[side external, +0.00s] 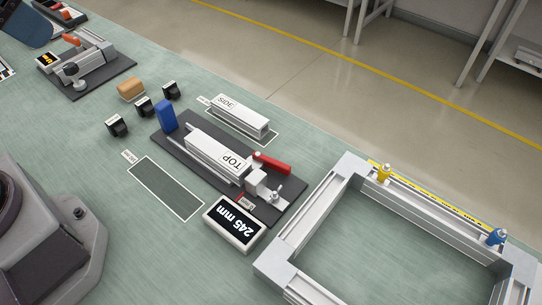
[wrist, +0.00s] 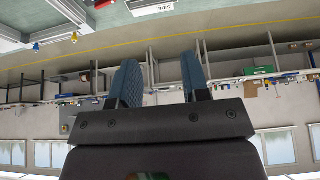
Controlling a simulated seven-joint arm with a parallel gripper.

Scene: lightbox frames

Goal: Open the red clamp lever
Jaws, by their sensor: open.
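The red clamp lever (side external: 272,164) lies beside the right end of a white bar labelled TOP (side external: 222,157), in a clamp fixture on a dark base plate (side external: 288,206) in the side external view. The clamp's metal body (side external: 258,184) sits at the bar's end. In the wrist view my gripper (wrist: 162,75) has its two blue fingers apart with nothing between them.
A display reading 245 mm (side external: 235,224) stands in front of the fixture. A SIDE bar (side external: 240,117) lies behind it, and a blue block (side external: 166,116) stands at its left end. A large metal frame (side external: 292,232) is at right. Small black blocks (side external: 144,107) lie left.

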